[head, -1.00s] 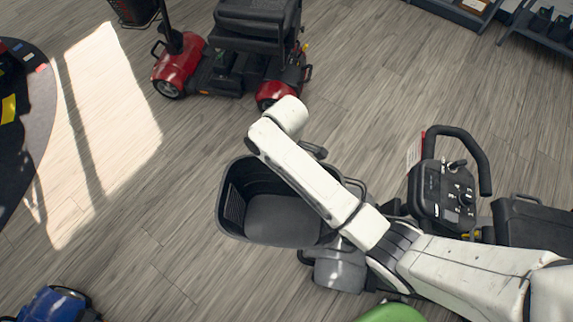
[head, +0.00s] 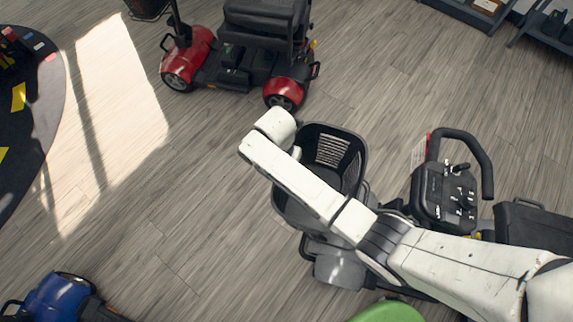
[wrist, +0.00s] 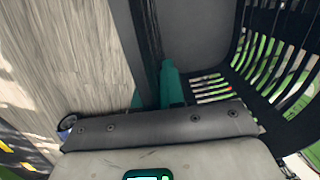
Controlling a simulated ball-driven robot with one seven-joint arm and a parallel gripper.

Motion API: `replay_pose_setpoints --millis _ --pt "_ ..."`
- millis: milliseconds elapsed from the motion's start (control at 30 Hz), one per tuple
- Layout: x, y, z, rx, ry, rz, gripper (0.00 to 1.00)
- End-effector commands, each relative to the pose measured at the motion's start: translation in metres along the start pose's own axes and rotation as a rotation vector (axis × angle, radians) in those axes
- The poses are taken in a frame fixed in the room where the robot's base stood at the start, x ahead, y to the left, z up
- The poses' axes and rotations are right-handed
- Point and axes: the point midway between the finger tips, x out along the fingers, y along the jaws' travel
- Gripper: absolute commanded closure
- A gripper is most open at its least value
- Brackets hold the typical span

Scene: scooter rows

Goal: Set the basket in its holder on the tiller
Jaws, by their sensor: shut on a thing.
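The dark grey basket (head: 345,140) is in the air in front of the tiller in the head view, partly hidden behind my arm. Its open top and slotted wall show. The tiller (head: 447,195), with its black loop handle and control panel, stands just right of the basket. A bit of dark frame at the tiller's front shows beside the basket; I cannot tell whether the basket touches it. In the wrist view my gripper (wrist: 158,84) has teal fingers shut on the rim of the basket (wrist: 205,35). In the head view the fingers are hidden.
The grey scooter's front (head: 340,267) lies below the basket, its seat (head: 533,230) at the right. A red scooter (head: 190,60) stands at the back and a blue one (head: 55,298) at lower left. A green shape (head: 388,312) is at the bottom edge. Open floor lies to the left.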

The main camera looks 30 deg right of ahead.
Motion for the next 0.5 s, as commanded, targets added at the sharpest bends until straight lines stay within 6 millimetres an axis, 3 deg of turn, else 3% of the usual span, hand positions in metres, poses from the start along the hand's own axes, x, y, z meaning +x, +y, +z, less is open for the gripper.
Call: replay_pose_setpoints --millis 500 --pt "0.006 -0.017 0.002 -0.056 -0.006 -0.002 1.0"
